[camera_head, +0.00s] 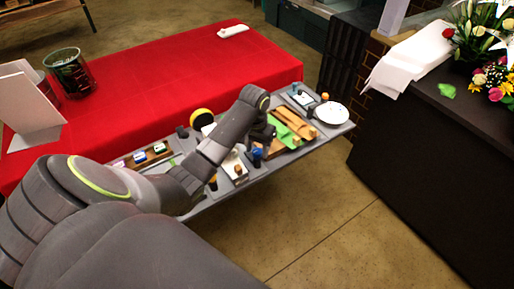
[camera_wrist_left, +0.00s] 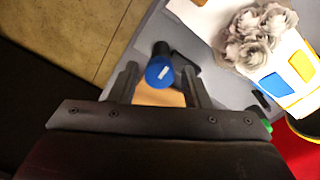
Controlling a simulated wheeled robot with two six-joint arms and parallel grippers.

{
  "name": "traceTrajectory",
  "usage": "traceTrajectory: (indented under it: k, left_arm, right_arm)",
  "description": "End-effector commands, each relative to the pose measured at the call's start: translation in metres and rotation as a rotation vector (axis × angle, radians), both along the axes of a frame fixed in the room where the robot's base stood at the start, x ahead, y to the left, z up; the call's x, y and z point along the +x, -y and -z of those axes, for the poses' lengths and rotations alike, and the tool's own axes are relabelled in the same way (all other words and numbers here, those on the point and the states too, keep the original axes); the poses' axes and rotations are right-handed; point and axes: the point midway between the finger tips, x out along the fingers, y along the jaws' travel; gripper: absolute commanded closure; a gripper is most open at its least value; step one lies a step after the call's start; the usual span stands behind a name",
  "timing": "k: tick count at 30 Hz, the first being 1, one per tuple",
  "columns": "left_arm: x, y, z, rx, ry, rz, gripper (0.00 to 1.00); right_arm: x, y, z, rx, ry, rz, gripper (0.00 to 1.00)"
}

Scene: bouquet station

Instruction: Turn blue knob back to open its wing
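The blue knob (camera_wrist_left: 159,72) has a white mark on its top and shows between the fingers of my left gripper (camera_wrist_left: 157,84) in the left wrist view. The fingers are apart, with a gap visible on the left side of the knob. I cannot tell whether the right finger touches it. In the head view the blue knob (camera_head: 257,153) is small, just below my left gripper (camera_head: 262,142), on the grey station table. The wing is not clearly identifiable. My right gripper is not in view.
Grey flowers (camera_wrist_left: 254,36) and a white block with blue and yellow patches (camera_wrist_left: 290,72) stand close by. In the head view, green and wooden pieces (camera_head: 292,127) and a white plate (camera_head: 331,113) lie to the right. A red-covered table (camera_head: 160,85) is behind.

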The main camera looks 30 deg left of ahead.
Motion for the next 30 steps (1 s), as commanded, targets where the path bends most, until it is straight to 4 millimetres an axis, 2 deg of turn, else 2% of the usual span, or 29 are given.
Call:
traceTrajectory:
  k: [1, 8, 20, 30]
  left_arm:
    - [0.0, 0.0, 0.0, 0.0, 0.0, 0.0, 0.64]
    - [0.0, 0.0, 0.0, 0.0, 0.0, 0.0, 0.94]
    - [0.0, 0.0, -0.003, -0.001, 0.0, 0.078, 0.94]
    - [0.0, 0.0, -0.005, -0.001, -0.001, 0.344, 0.94]
  right_arm:
    - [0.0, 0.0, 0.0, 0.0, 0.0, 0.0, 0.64]
    - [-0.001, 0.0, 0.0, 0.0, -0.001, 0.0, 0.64]
    - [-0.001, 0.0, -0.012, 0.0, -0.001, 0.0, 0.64]
    - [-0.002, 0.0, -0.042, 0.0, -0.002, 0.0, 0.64]
